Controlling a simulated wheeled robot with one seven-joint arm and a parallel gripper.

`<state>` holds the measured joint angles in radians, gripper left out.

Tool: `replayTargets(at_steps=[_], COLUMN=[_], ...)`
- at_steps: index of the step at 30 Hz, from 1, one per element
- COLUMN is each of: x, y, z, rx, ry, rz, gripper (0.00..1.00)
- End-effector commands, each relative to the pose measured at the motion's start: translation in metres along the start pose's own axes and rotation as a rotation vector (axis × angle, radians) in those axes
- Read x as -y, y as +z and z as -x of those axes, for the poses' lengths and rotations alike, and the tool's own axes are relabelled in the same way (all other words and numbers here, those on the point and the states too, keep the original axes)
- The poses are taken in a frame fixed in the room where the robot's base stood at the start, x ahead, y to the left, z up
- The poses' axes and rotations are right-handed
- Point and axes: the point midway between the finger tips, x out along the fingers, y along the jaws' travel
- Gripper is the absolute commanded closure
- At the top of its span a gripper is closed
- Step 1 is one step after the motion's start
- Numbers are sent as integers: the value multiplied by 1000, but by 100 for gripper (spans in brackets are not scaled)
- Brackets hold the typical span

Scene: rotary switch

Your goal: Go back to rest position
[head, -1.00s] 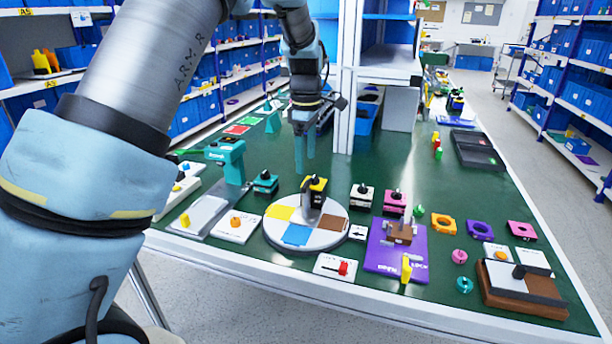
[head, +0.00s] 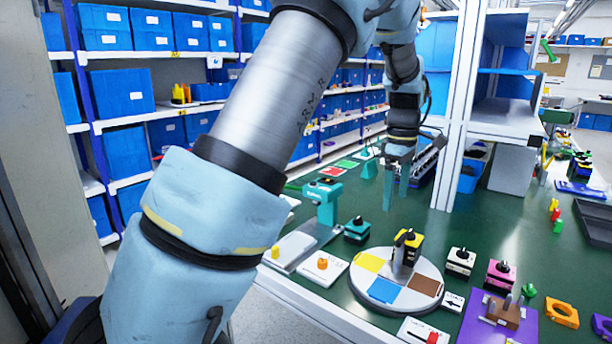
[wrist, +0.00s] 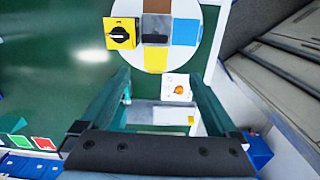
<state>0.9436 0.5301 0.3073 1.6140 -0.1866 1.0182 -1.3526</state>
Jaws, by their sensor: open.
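My gripper (head: 398,165) hangs above the green table (head: 470,235), fingers pointing down. It is open, with nothing between its teal fingers, which also show in the wrist view (wrist: 160,95). The rotary switch, a yellow and black block with a black knob (head: 409,238), stands by the round white disc (head: 352,278) with coloured sectors. In the wrist view the switch (wrist: 121,33) sits at the disc's left edge. My gripper is apart from both, behind them in the head view.
A teal press (head: 325,200) and a teal switch box (head: 357,229) stand left of the disc. White and pink boxes (head: 460,261) stand right of it. A white shelf post (head: 455,110) rises close right of my gripper. Blue-bin shelves (head: 120,95) line the back left.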

Motion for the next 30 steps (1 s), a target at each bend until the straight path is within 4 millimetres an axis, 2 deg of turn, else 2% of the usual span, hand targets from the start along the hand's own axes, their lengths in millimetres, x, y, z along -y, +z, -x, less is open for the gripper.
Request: replayTargets(at_steps=[1,5,6,9,13,15,18,21,23,30], x=[15,72,92,146,217,251,288,311,319,324], y=[-24,-83,-99,-129,-152,-156,-156,-154,-154,-152], z=[-1,-9,-12,-20,-30,-36,-43,-48,-49,-51], rx=[4,6,2,-16,-53,-76,-102,-120,-126,-130], ry=[5,26,35,55,70,71,66,60,57,55], rz=[-22,-161,-214,-357,-546,-641,-750,-825,-852,-875], gripper=[5,5,5,5,5,5,5,5,5,5])
